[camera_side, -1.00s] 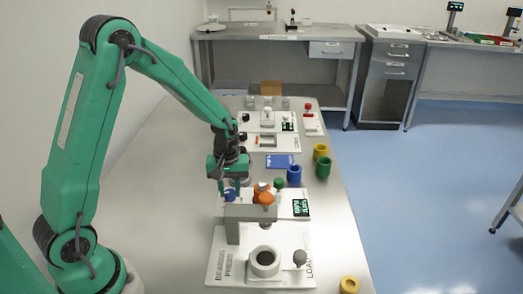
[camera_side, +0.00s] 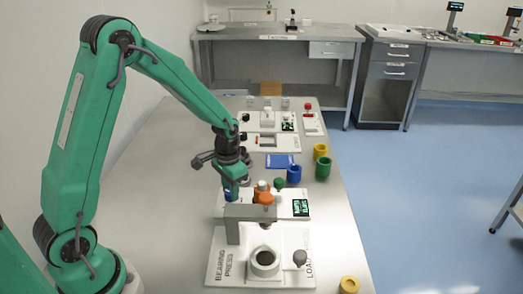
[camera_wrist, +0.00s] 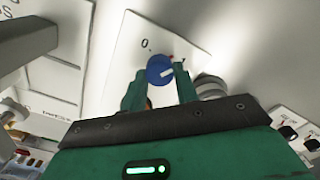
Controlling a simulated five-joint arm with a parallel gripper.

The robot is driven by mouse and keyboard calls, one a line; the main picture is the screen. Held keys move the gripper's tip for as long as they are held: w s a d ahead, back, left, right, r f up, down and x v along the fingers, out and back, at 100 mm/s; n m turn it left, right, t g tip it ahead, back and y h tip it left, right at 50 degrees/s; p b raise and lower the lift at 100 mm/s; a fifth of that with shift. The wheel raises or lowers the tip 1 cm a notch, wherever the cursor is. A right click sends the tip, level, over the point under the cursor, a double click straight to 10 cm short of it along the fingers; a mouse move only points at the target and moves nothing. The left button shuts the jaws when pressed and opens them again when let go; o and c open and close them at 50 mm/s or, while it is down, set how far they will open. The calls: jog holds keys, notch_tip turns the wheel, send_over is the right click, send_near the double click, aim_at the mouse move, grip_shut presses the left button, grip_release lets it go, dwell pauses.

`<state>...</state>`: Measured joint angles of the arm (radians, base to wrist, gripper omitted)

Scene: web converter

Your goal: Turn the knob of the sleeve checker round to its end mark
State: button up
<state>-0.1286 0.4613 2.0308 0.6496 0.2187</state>
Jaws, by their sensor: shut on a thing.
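The sleeve checker is a white plate (camera_side: 284,204) with a small lit display (camera_side: 300,207), behind the bearing press in the side view. A printed 0 (camera_wrist: 146,44) is on the plate above the knob, and a small red spot shows at the knob's upper right edge. My gripper (camera_wrist: 161,78) is shut on the knob, one finger on each side. In the side view my gripper (camera_side: 231,185) comes down on the checker's left part, and the knob is mostly hidden.
The grey bearing press (camera_side: 250,212) stands close in front of my gripper. The table's left side is clear.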

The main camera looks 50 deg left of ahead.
jog(key=m, duration=0.5)
jog(key=shift+m, duration=0.4)
jog(key=o, duration=1)
jog(key=shift+r, duration=3.95)
